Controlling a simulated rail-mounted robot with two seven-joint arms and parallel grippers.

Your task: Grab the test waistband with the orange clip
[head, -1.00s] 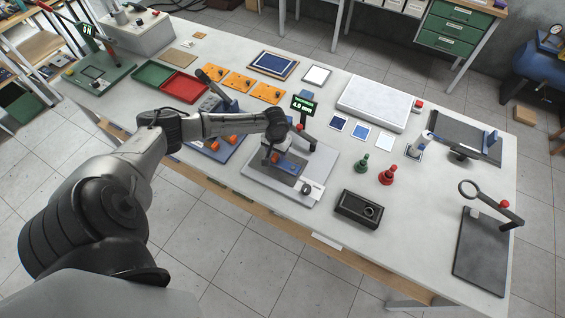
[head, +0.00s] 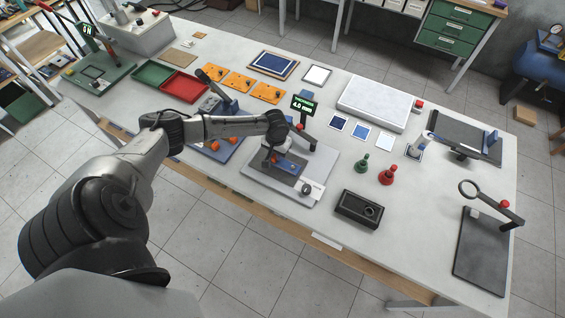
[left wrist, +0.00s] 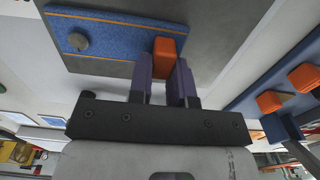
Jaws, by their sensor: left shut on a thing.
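The test waistband (head: 290,165) is a blue denim strip with orange stitching, lying on a grey plate. The left wrist view shows the strip (left wrist: 110,38) with a round grey button. My left gripper (head: 274,154) is over the left end of the strip, mostly hidden by the wrist in the head view. In the left wrist view my left gripper (left wrist: 164,80) has its two dark fingers closed on the orange clip (left wrist: 165,48). The clip overlaps the strip's edge; I cannot tell whether it pinches the cloth. My right gripper does not show.
A lever arm with a red knob (head: 300,127) and a green display (head: 303,106) stand beside the plate. A blue stand with orange clamps (left wrist: 305,77) is close to the gripper. A black box (head: 359,208) sits to the right. Bare table lies in front of it.

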